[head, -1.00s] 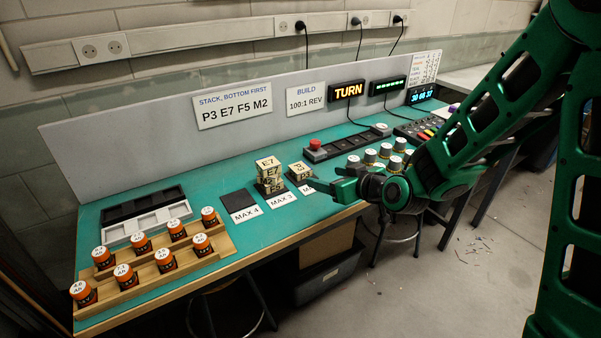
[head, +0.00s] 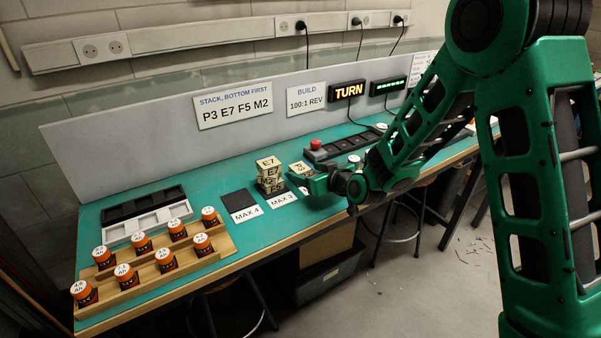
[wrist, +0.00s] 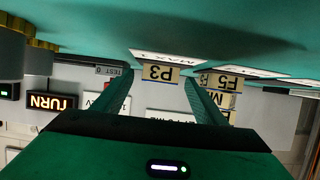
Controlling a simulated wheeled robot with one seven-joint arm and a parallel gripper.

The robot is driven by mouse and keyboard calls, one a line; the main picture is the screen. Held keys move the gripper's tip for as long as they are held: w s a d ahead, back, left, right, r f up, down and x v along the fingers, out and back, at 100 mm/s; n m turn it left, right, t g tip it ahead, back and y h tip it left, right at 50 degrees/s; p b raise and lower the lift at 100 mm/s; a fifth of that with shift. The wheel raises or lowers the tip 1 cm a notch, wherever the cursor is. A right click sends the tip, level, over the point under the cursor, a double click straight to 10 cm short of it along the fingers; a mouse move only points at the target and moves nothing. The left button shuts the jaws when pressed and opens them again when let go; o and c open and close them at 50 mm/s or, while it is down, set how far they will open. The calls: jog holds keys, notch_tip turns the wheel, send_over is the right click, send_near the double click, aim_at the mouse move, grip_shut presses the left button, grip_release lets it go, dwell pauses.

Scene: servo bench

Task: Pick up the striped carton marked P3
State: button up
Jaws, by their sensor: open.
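The striped carton marked P3 (head: 300,168) is a small cream block. In the head view its top shows just behind my gripper (head: 307,181), which hides much of its front. In the wrist view the P3 carton (wrist: 159,73) appears upside down, between and beyond the two fingers of my gripper (wrist: 159,78). The fingers are apart, one on each side in the picture, with nothing held. I cannot tell how much depth separates the fingertips from the carton. A white MAX label (wrist: 165,58) lies beside the carton in the wrist view.
A stack of several cartons (head: 268,175), E7 on top, stands close left of P3; it also shows right of the right finger (wrist: 222,85). A dark pad marked MAX 4 (head: 240,200) is bare. The back panel (head: 150,150) rises behind.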

jog(key=shift+w+a+f, duration=0.2)
jog(key=shift+w, duration=0.15)
jog(key=c, duration=1.2)
jog(key=shift+o, duration=0.2)
jog(key=shift+r, duration=0.1)
